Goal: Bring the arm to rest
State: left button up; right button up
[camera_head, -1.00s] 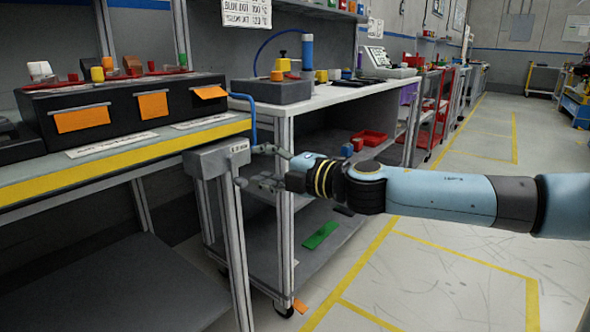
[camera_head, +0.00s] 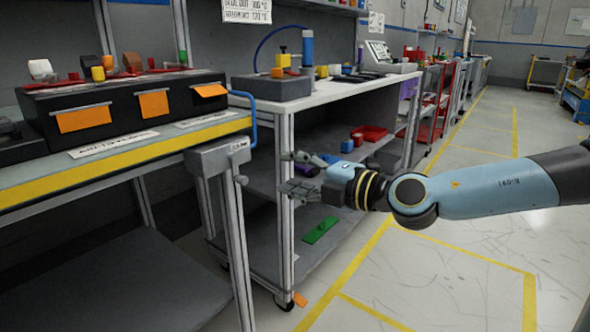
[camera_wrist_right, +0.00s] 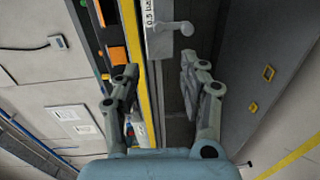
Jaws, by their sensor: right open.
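My right gripper (camera_head: 289,175) reaches in from the right in the head view, its fingers spread and nothing between them. It is in front of the shelving cart's post, to the right of the grey box on a post (camera_head: 217,158). In the right wrist view my right gripper (camera_wrist_right: 160,85) shows two parted fingers, with the grey box (camera_wrist_right: 168,38) and its knob ahead of them. My right arm stretches level across the aisle. My left gripper is not in view.
A bench (camera_head: 130,151) with a yellow edge and a black drawer unit (camera_head: 125,107) stands at left. A cart with a white top (camera_head: 335,93) stands behind my right gripper. Its lower shelf bears a green piece (camera_head: 320,230). The marked floor at right (camera_head: 440,285) is clear.

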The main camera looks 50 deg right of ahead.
dwell(0.8)
jog(key=s+d+f+m+g+h+p, duration=0.35)
jog(key=d+f+m+h, duration=0.4)
jog(key=f, duration=0.55)
jog(key=s+d+f+m+g, duration=0.1)
jog(key=s+f+m+g, duration=0.1)
jog(key=s+f, duration=0.3)
jog(key=s+d+f+m+g, duration=0.1)
jog(key=s+f+m+g, duration=0.15)
jog(key=f, duration=0.55)
jog(key=s+a+f+m+g+y+p, duration=0.1)
jog(key=s+a+f+m+g, duration=0.1)
jog(key=s+a+f, duration=0.35)
jog(key=s+a+f+m+g+y, duration=0.1)
jog(key=s+a+f+m+g, duration=0.15)
jog(key=s+f, duration=0.6)
jog(key=s+a+f+g+y, duration=0.1)
jog(key=s+a+f, duration=0.2)
jog(key=s, duration=0.3)
jog(key=s+a+f+m+g+y, duration=0.1)
jog(key=s+a+f+g, duration=0.1)
jog(key=s+a, duration=0.3)
jog(key=s+a+f+g+y, duration=0.1)
jog(key=s+a+f, duration=0.2)
jog(key=s+a, duration=0.2)
jog(key=s, duration=0.3)
jog(key=shift+f+m+p, duration=0.3)
jog(key=shift+f+m, duration=0.05)
jog(key=shift+f, duration=0.05)
